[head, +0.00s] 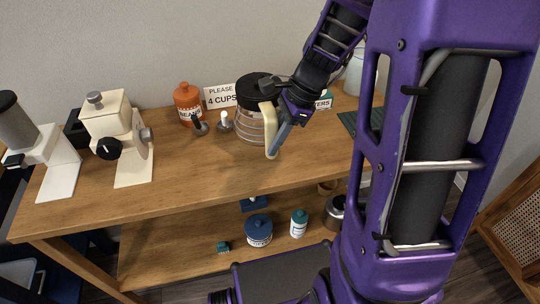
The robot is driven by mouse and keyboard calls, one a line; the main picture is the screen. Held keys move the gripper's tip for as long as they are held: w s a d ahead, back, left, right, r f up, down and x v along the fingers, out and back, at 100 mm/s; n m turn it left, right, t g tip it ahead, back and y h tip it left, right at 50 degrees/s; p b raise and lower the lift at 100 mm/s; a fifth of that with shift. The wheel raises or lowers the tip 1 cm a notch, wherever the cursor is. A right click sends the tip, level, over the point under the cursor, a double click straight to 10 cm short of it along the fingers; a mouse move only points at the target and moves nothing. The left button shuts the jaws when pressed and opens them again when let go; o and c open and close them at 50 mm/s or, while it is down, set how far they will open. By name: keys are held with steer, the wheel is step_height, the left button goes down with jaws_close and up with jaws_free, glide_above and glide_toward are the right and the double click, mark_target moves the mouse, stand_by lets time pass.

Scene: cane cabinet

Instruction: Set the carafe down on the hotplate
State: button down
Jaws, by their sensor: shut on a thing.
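The carafe (249,128) is clear with bands around it, a black lid and a cream handle (268,128). It is upright over the wooden counter, toward the back middle. I cannot tell whether its base touches the wood. My gripper (280,130) is at the carafe's right side, shut on its handle; the arm hides part of the contact. No hotplate can be made out for certain. A cream machine (112,115) with a dark knob and a flat cream base (134,165) stands at the left, well apart from the carafe.
A white grinder (50,160) with a dark top stands far left. An orange bottle (187,103), small tools and a "4 CUPS" sign (220,97) are behind and left of the carafe. The front middle counter (205,172) is clear. A lower shelf holds a blue jar (258,231).

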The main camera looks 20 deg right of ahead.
steer(key=shift+f+b, duration=0.6)
steer(key=shift+f, duration=2.4)
steer(key=c, duration=1.3)
jaws_free()
steer(key=shift+f, duration=0.15)
steer(key=o, duration=0.4)
